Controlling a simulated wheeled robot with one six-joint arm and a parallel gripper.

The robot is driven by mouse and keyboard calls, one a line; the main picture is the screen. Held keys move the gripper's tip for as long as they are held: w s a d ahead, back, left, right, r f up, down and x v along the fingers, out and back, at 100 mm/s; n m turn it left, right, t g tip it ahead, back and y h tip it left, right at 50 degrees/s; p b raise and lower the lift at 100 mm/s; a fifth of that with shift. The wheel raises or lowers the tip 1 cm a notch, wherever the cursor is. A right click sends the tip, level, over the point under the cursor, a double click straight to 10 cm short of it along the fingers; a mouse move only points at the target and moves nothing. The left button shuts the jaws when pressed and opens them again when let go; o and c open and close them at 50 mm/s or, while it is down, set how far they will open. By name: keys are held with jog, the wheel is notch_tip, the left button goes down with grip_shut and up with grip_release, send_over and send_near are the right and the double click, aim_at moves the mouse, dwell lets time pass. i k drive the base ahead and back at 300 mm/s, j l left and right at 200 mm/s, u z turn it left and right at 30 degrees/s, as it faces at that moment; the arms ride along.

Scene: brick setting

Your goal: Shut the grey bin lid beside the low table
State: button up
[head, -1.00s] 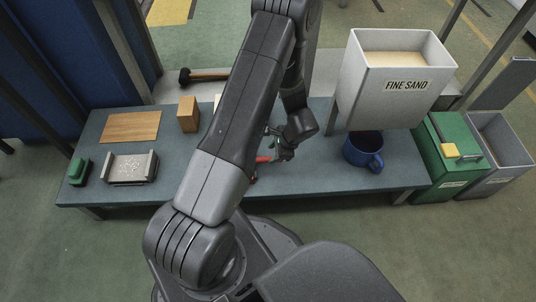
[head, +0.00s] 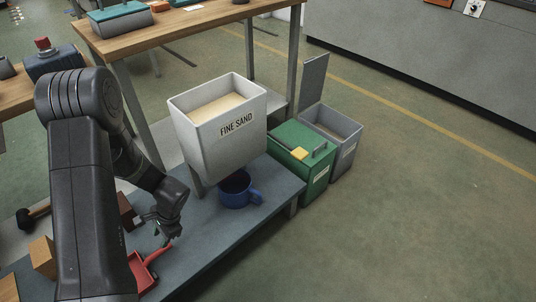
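The grey bin (head: 343,150) stands on the floor past the right end of the low table (head: 222,247), beside the green bin. Its grey lid (head: 312,82) is open and stands upright at the bin's back edge, so the bin's inside shows. My gripper (head: 166,236) is over the low table, well left of the grey bin and its lid. It is close to the handle of a red scoop (head: 143,275). The gripper is small and dark here, and I cannot tell whether its fingers are open or whether they touch the handle.
A green bin (head: 318,178) with a shut lid and a yellow block (head: 299,154) on it stands between the table and the grey bin. A white FINE SAND container (head: 190,140) rises above a blue mug (head: 237,190). The floor (head: 420,220) to the right is clear.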

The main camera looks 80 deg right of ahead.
aim_at(314, 69)
jog(key=z, duration=3)
